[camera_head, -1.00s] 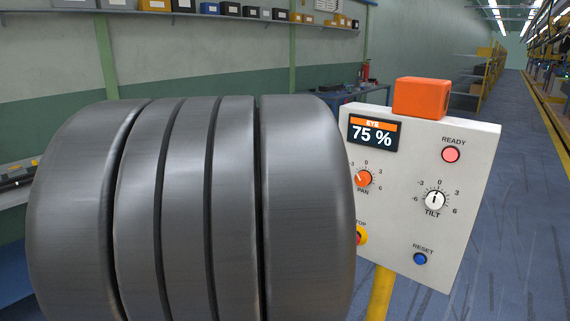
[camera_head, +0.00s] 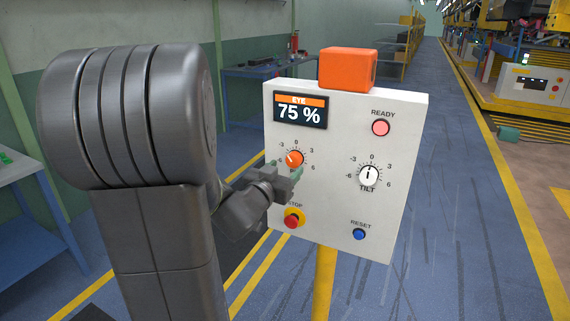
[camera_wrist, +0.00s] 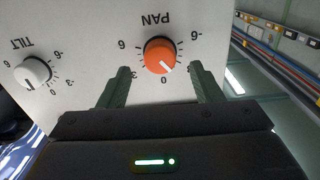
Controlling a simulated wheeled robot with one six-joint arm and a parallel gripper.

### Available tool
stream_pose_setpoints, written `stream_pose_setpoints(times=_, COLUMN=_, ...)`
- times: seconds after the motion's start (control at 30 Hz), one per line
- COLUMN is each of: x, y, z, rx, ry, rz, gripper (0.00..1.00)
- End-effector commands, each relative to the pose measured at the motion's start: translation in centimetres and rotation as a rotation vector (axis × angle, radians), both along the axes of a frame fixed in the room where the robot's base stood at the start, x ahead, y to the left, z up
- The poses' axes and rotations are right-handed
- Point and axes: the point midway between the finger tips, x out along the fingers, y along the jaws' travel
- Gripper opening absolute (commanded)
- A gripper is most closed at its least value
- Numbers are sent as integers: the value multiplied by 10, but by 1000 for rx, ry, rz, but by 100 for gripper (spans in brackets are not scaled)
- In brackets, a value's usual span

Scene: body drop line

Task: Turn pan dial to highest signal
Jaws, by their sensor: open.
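The orange pan dial (camera_head: 294,159) sits on the upper left of the white control panel (camera_head: 330,220). It also shows in the wrist view (camera_wrist: 159,54), upside down, its white pointer between 0 and -3. The display (camera_head: 300,110) above it reads "EYE 75 %". My gripper (camera_head: 285,168) is just in front of the dial. In the wrist view its two green fingers are apart, one on each side of the dial. The dial is not gripped. I cannot tell how much depth separates fingertips and panel.
The white tilt dial (camera_head: 369,175) is right of the pan dial, its pointer near 0. The red stop button (camera_head: 292,221) is below my gripper. The blue reset button (camera_head: 359,234) and pink ready lamp (camera_head: 381,128) are on the right. An orange box (camera_head: 347,69) tops the panel.

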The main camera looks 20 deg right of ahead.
Motion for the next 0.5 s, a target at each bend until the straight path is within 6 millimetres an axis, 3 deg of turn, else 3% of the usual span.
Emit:
stream_pose_setpoints(times=0.2, x=17, y=-21, z=0, rx=1, ry=1, rz=-1, gripper=59)
stream_pose_setpoints(times=0.5, x=22, y=-26, z=0, rx=0, ry=0, rz=1, gripper=59)
